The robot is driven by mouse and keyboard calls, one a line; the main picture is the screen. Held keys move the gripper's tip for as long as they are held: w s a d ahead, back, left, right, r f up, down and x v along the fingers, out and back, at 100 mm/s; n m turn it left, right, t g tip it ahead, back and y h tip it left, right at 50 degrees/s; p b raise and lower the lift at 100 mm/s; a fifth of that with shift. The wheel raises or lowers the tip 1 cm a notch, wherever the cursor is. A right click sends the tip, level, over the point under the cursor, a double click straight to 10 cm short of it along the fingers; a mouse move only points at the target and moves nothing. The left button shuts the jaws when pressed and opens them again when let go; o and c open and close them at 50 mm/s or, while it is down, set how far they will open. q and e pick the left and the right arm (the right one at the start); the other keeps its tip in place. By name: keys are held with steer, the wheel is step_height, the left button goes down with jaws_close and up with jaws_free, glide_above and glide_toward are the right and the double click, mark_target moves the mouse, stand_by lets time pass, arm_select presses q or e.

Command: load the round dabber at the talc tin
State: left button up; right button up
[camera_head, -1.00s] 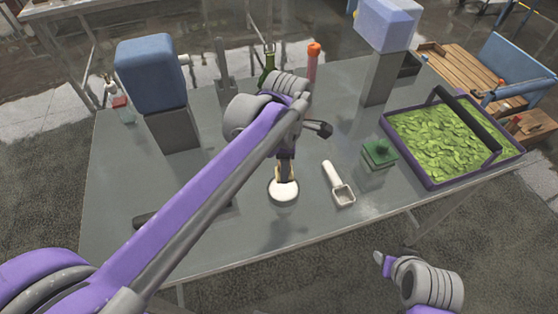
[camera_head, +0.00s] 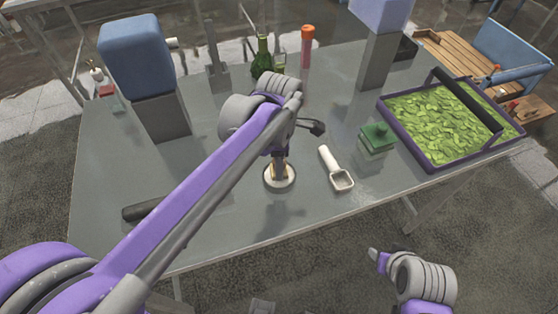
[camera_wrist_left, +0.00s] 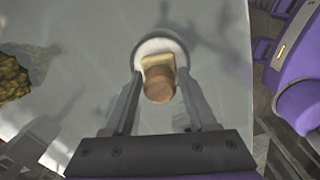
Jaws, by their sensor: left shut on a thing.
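The dabber (camera_wrist_left: 159,84) has a round wooden knob over a cream pad. My left gripper (camera_head: 280,170) is shut on it, with a finger on each side in the left wrist view. The talc tin appears as a round white disc (camera_head: 279,180) near the table's front middle. It also shows in the left wrist view (camera_wrist_left: 149,47), directly beneath the dabber. The dabber overlaps the tin's white surface; the exact contact is hidden. My right gripper (camera_head: 375,256) is off the table's front edge at lower right; its finger gap is unclear.
A white scoop (camera_head: 338,175) lies right of the tin. A green-topped block (camera_head: 377,138) and a purple tray (camera_head: 430,165) of green leaves stand farther right. A blue box on a grey stand (camera_head: 137,60), a green bottle (camera_head: 262,58) and an orange-capped tube (camera_head: 308,45) stand behind.

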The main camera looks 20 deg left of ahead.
arm_select(q)
steer(key=shift+s+f, duration=0.1)
steer(key=shift+f, duration=0.45)
arm_select(e)
steer(key=shift+s+f, duration=0.1)
steer(key=shift+f, duration=0.2)
stand_by(1.1)
arm_select(q)
steer(key=shift+r, duration=0.1)
steer(key=shift+r+p, duration=1.85)
steer(key=shift+r, duration=1.65)
arm_select(e)
steer(key=r, duration=0.1)
steer(key=w+r, duration=0.1)
steer(key=r, duration=0.1)
steer(key=w+r, duration=0.1)
steer(key=r, duration=0.1)
steer(key=shift+r, duration=0.25)
arm_select(q)
steer(key=shift+f, duration=0.1)
